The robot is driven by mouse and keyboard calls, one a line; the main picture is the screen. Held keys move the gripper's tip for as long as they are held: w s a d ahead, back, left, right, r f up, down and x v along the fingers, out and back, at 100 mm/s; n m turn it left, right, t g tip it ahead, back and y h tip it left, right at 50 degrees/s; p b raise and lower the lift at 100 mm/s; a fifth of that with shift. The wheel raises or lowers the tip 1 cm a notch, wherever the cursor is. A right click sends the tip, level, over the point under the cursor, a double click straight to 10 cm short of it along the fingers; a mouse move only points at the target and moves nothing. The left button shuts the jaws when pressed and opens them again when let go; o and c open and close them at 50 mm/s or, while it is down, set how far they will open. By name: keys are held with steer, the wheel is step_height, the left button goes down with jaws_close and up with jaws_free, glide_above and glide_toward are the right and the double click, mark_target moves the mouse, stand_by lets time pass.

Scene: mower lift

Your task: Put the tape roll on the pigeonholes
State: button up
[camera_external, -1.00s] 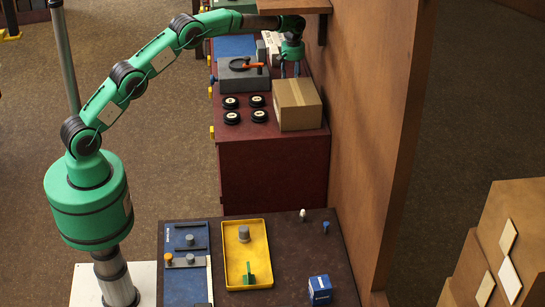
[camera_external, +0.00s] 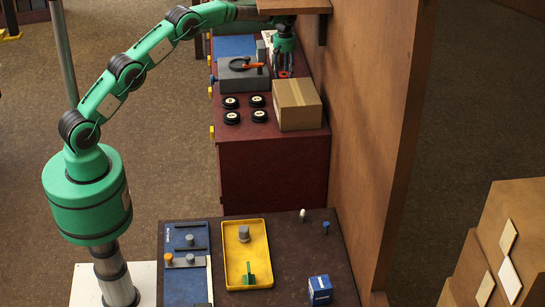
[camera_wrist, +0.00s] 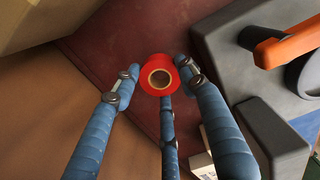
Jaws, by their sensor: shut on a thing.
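The tape roll is a red ring with a tan core (camera_wrist: 160,78), seen between the blue fingers in the wrist view. It shows as a small red spot (camera_external: 283,75) in the external view. My gripper (camera_external: 283,67) is shut on it, low over the dark red bench (camera_external: 270,165), between the grey machine and the wall. The fingers (camera_wrist: 158,83) close around its sides. I cannot clearly tell which thing is the pigeonholes; a pale box behind my gripper is mostly hidden.
A cardboard box (camera_external: 297,104) stands in front of my gripper. A grey machine with an orange handle (camera_external: 243,72) is to its left, several black discs (camera_external: 231,102) nearer. A wooden wall (camera_external: 350,120) closes the right side; a wooden shelf (camera_external: 293,6) overhangs above.

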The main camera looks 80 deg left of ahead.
mark_target(284, 74)
steer(key=shift+f, duration=2.2)
steer(key=shift+f, duration=0.1)
steer(key=o, duration=1.2)
steer(key=shift+c, duration=0.2)
steer(key=shift+r, duration=2.85)
steer(key=shift+d, duration=0.1)
